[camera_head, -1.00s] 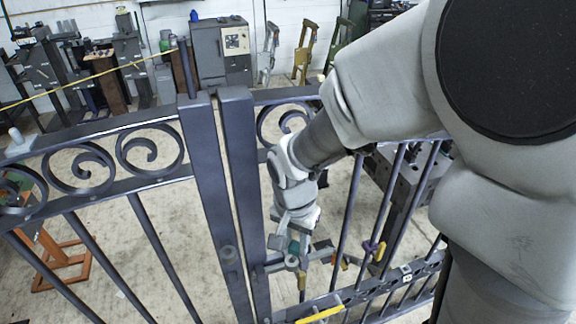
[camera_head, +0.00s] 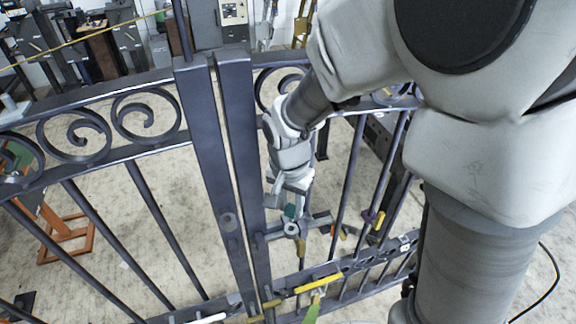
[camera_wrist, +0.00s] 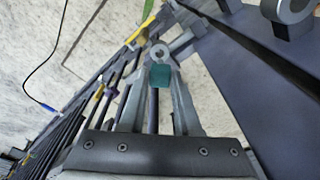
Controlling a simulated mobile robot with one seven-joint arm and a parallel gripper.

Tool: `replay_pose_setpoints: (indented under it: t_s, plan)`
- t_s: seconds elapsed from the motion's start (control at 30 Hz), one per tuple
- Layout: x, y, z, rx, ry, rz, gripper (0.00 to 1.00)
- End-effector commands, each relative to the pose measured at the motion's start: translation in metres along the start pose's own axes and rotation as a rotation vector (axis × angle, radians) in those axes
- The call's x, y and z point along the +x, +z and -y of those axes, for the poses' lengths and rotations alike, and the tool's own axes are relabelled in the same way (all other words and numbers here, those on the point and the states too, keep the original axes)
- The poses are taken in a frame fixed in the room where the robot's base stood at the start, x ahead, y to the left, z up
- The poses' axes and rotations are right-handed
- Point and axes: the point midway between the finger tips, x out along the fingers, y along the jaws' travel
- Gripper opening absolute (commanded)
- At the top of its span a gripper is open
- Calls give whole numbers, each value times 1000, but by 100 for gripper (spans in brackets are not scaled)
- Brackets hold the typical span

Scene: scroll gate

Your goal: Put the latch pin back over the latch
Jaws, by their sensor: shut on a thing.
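The gate's grey latch (camera_head: 318,219) is a short bar on the right leaf, beside the two meeting posts. My gripper (camera_head: 291,212) points down at it, low in front of the right leaf. In the wrist view its fingers (camera_wrist: 160,88) are closed around a small teal block (camera_wrist: 160,75). I take this to be the grip of the latch pin. A grey ring-shaped part (camera_wrist: 158,52) lies just beyond the fingertips, against the latch; it also shows in the head view (camera_head: 290,228). The fingers hide how the pin sits over the latch.
The left gate leaf (camera_head: 165,230) stands close beside the right one, with a narrow gap between posts. A yellow bar (camera_head: 318,283) lies along the right leaf's lower rail, with a green strip (camera_head: 312,309) below. Vertical bars (camera_head: 350,180) flank my gripper on the right.

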Motion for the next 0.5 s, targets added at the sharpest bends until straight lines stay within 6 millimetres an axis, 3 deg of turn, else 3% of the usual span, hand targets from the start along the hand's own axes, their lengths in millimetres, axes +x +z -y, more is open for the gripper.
replay_pose_setpoints:
  t_s: [0.5]
  plan:
    - [17,2,0,0,0,0,0]
